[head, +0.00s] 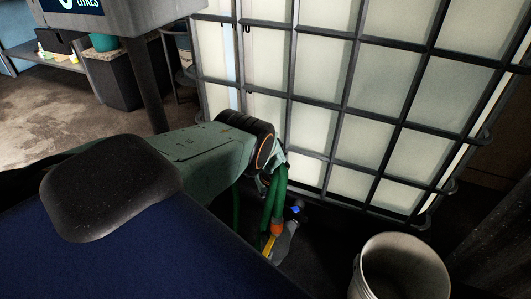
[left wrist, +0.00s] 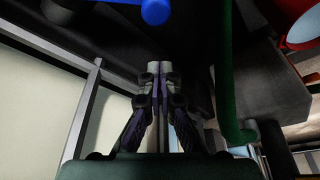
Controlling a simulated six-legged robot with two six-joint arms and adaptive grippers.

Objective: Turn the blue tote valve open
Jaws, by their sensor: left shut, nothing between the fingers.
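The tote (head: 317,77) is a pale tank in a grey metal cage, right of centre in the head view. A small blue piece (head: 296,209), apparently the valve handle, shows low by the cage's bottom edge. In the left wrist view, a rounded blue piece (left wrist: 155,11), likely the same handle, is at the top edge. My left gripper (left wrist: 161,68) has its fingers together and empty, pointing toward the blue piece with a gap visible in the picture. In the head view, the left wrist and green hoses hide most of the gripper. My right gripper is not in view.
A pale open bucket (head: 404,266) stands at lower right, near the tote. Green hoses (head: 274,205) hang by the left wrist; a green tube (left wrist: 225,80) runs close beside the fingers. A dark post (head: 148,85) stands left of the tote. Open floor (head: 70,120) lies at left.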

